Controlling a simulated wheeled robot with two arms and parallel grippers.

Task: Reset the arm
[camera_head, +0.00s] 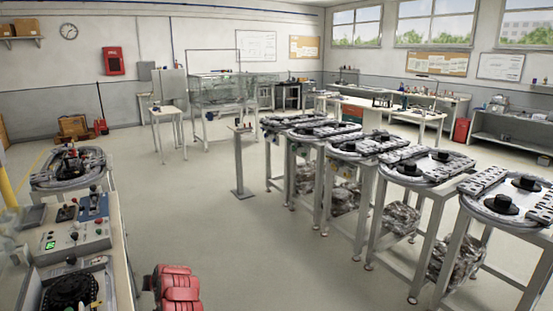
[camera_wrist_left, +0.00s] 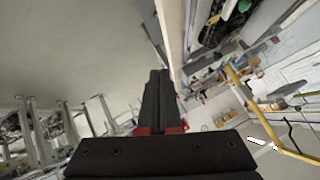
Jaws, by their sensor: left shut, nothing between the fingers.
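My left gripper (camera_wrist_left: 160,76) shows in the left wrist view, with its black fingers together and nothing between them. Red parts show at the base of the fingers. The view is tilted, with floor at the left and a table edge close by at the upper right. The gripper's fingers do not show in the head view. My right gripper is in neither view.
At the left, a control panel (camera_head: 75,240) with a green display stands near a round track unit (camera_head: 72,168). At the right, several metal stands carry ring tracks (camera_head: 510,200). A thin post (camera_head: 238,160) stands mid-room. Open floor (camera_head: 235,245) lies between.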

